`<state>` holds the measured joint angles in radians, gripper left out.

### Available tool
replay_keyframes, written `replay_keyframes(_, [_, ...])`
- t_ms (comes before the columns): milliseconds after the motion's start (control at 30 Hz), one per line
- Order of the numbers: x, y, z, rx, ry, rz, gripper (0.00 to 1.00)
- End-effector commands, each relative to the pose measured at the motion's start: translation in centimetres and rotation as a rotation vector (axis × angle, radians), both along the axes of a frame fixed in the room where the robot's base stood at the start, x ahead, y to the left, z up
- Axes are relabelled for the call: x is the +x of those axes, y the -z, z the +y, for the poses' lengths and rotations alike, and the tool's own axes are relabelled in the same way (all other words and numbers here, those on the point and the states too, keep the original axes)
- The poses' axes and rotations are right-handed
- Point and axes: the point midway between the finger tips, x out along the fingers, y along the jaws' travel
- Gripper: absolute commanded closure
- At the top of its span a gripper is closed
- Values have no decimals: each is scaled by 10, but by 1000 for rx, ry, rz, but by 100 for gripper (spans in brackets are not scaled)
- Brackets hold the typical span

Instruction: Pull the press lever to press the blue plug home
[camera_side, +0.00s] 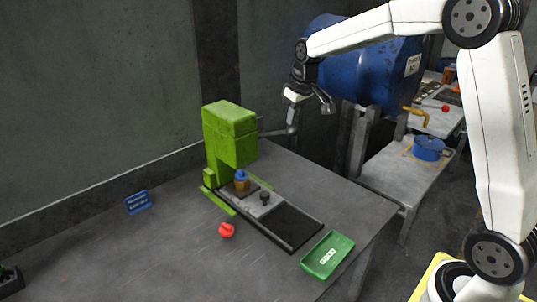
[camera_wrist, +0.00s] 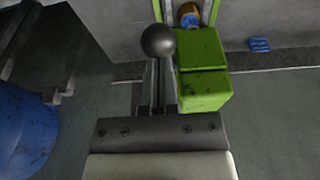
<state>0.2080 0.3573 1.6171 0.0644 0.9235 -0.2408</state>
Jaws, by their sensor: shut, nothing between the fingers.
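The green press (camera_side: 230,135) stands on the dark table, and its body shows right of centre in the wrist view (camera_wrist: 203,75). Its lever (camera_side: 272,133) sticks out to the right from the press and ends in a dark ball knob (camera_side: 291,130). The ball (camera_wrist: 158,40) also shows just beyond my fingertips in the wrist view. The blue plug (camera_side: 241,175) sits upright on an orange-brown block (camera_side: 242,186) under the press head. My gripper (camera_side: 292,119) is shut and empty, its fingertips right at the knob. I cannot tell whether they touch.
A red part (camera_side: 226,230), a green tray (camera_side: 328,254) and a blue sign (camera_side: 138,202) are on the table. A large blue drum (camera_side: 350,65) is behind my gripper. The wall runs close behind the press.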

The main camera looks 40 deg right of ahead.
Motion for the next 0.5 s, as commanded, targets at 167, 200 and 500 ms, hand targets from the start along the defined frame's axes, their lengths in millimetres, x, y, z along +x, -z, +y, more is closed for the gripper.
replay_keyframes(167, [0, 1, 0, 0, 0, 2, 100])
replay_keyframes(200, [0, 1, 0, 0, 0, 2, 100])
replay_keyframes(500, [-2, 4, 0, 0, 0, 2, 100])
